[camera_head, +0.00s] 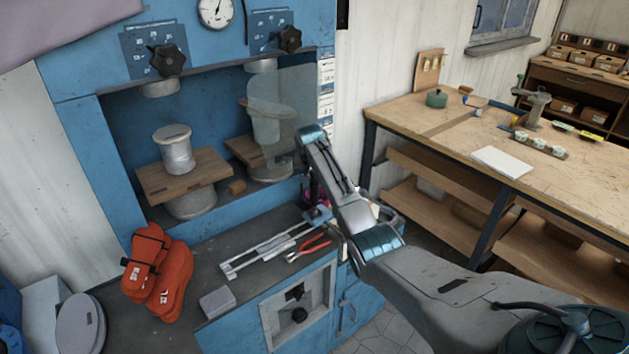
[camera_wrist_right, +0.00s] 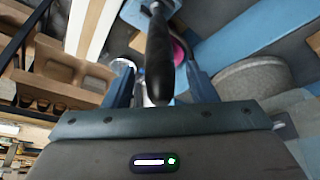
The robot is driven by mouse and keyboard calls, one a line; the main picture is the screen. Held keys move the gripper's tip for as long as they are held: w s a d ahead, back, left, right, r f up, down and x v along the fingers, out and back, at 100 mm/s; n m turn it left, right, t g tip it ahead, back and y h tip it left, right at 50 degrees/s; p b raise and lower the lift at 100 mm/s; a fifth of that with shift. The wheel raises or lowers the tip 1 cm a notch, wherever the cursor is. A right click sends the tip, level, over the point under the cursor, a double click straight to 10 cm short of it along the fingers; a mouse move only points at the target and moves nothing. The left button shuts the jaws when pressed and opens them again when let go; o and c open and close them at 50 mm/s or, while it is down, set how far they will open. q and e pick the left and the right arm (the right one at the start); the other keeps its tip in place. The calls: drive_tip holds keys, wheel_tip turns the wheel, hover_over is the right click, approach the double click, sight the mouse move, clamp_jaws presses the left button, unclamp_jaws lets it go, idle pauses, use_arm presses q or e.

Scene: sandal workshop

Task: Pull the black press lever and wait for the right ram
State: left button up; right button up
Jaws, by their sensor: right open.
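The black lever (camera_wrist_right: 159,62) stands between the two fingers of my right gripper (camera_wrist_right: 158,80) in the right wrist view. The fingers are apart, one on each side of its grip; I cannot tell whether either touches it. In the head view my right arm hides the lever and the fingertips. The blue press (camera_head: 95,65) has a right ram (camera_head: 262,65) at the top of its bay, above a light form (camera_head: 266,120) partly behind a clear guard (camera_head: 297,100). My left gripper is not in view.
On the press's left side a pale cylinder (camera_head: 177,152) stands on a wooden board (camera_head: 160,180). Red sandal forms (camera_head: 158,275), a grey block (camera_head: 217,302) and red-handled pliers (camera_head: 308,247) lie on the counter. A wooden workbench (camera_head: 420,140) stands at the right.

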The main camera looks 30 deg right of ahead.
sight(314, 195)
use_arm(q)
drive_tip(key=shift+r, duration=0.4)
use_arm(e)
drive_tip(key=shift+x, duration=1.7)
